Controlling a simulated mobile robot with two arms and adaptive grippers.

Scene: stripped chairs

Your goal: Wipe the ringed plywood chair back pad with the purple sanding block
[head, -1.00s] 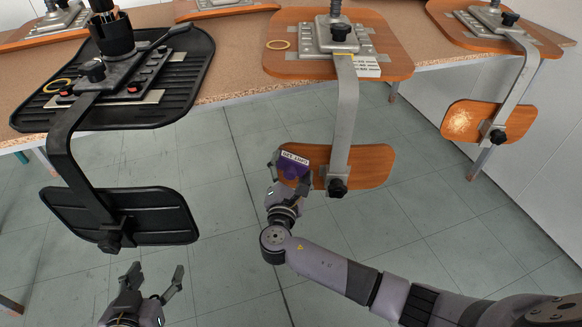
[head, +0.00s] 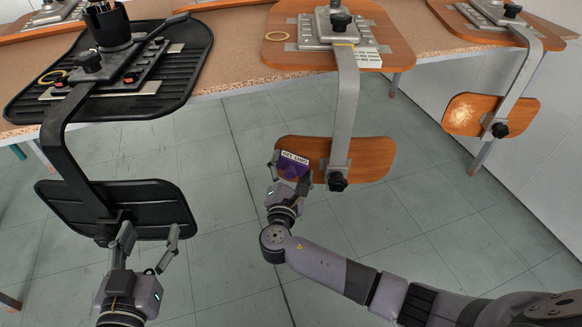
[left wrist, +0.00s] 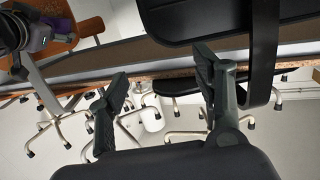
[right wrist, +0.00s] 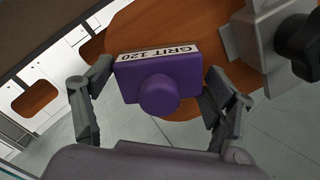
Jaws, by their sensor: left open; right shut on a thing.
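The middle chair has a plywood seat (head: 290,28) with a yellow ring (head: 276,63) on it, and a plywood back pad (head: 372,158) hanging on a grey metal bar. My right gripper (head: 291,172) is shut on the purple sanding block (head: 292,166), labelled GRIT 120, at the pad's left end. The right wrist view shows the block (right wrist: 160,85) between the fingers, in front of the plywood pad (right wrist: 150,30); I cannot tell whether they touch. My left gripper (head: 150,242) is open and empty, at the lower edge of the black back pad (head: 150,205).
The black chair's seat (head: 25,100) also carries a yellow ring (head: 53,77). The right chair's plywood back pad (head: 515,112) has a pale worn patch. The seats rest on a long brown table (head: 235,75). Open tiled floor lies below.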

